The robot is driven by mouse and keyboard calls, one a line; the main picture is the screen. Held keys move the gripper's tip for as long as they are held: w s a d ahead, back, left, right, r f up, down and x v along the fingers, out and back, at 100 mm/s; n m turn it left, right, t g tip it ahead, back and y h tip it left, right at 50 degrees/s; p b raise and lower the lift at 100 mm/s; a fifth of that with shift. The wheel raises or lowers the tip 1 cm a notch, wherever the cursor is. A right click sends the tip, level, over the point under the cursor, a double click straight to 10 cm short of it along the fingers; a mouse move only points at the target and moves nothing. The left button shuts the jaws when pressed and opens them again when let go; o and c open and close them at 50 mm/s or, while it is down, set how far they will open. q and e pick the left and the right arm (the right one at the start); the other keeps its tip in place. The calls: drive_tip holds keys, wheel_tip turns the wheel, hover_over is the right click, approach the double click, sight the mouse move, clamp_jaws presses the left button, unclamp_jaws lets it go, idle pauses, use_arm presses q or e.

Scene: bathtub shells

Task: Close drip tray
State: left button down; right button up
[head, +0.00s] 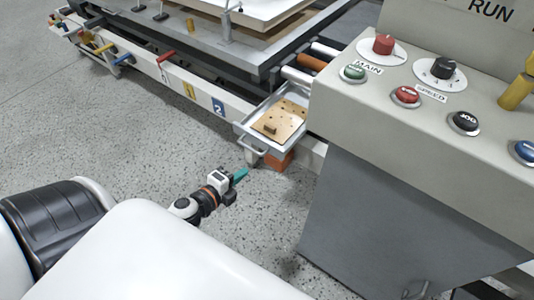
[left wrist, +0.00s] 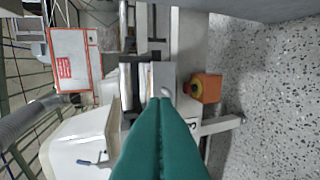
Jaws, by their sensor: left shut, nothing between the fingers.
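The drip tray (head: 270,143) is a shallow grey metal drawer. In the head view it sticks out from the frame, left of the control console. A tan plate with small holes and a small brown block lie in it. Its bar handle (head: 253,149) faces my left gripper. My left gripper (head: 241,174) has green fingers, shut and empty, a little in front of and below the handle, apart from it. In the left wrist view the shut fingers (left wrist: 160,112) point at the frame and hide part of it; I cannot clearly make out the tray there. My right gripper is not in view.
The grey control console (head: 420,130) with knobs and buttons stands right of the tray. An orange block (head: 280,160) is under the tray; an orange block also shows in the left wrist view (left wrist: 206,88). The white frame rail (head: 140,65) runs left. The speckled floor around my gripper is clear.

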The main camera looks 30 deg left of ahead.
sight(273, 148)
use_arm(q)
drive_tip(key=x, duration=0.7)
drive_tip(key=b+x, duration=0.1)
drive_tip(key=x, duration=0.3)
drive_tip(key=shift+w+a+r, duration=0.1)
drive_tip(key=shift+w+r, duration=0.1)
drive_tip(key=shift+w, duration=0.85)
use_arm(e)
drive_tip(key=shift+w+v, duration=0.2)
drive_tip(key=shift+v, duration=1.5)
